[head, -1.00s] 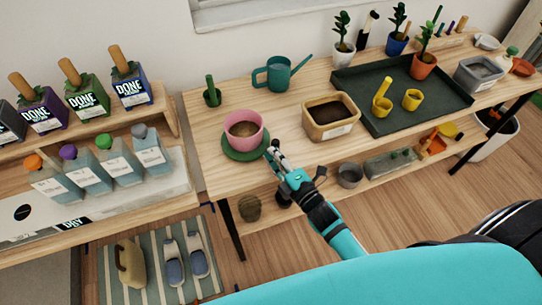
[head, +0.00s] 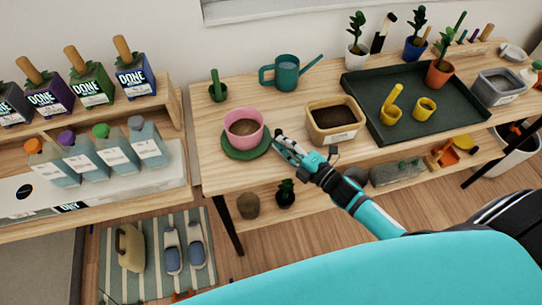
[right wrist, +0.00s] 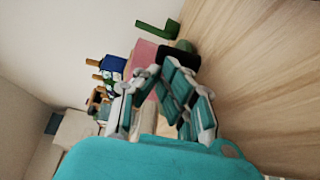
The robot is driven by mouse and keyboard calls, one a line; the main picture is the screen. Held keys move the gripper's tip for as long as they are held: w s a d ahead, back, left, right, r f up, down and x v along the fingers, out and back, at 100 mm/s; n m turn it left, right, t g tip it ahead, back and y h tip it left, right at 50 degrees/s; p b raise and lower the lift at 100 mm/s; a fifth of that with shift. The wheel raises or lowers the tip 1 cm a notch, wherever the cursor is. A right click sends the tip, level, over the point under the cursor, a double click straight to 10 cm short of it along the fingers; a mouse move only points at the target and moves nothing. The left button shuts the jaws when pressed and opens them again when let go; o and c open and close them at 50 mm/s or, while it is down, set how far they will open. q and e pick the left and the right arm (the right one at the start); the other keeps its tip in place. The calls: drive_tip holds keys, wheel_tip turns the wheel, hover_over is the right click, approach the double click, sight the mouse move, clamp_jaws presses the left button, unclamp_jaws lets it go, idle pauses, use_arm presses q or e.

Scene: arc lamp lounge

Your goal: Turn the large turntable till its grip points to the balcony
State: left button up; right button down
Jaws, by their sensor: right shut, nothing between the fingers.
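The large turntable is a round green disc (head: 233,153) near the front left of the wooden plant bench. A pink pot (head: 243,138) with soil stands on it; the pot also shows in the right wrist view (right wrist: 142,54). I cannot make out the turntable's grip in the head view. My right gripper (head: 279,140) is shut and empty, with its fingertips close beside the disc's right edge. I cannot tell whether they touch it. In the right wrist view the gripper (right wrist: 160,76) points towards the pot. My left gripper is not in view.
A tan planter (head: 333,121) stands right of the gripper, close to it. A dark tray (head: 371,85) lies further right. The bench top left of the turntable is clear.

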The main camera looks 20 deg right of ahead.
drive_tip(key=shift+w+d+b, duration=0.35)
drive_tip(key=shift+w+d, duration=0.4)
drive_tip(key=shift+w, duration=0.35)
drive_tip(key=shift+d, duration=0.1)
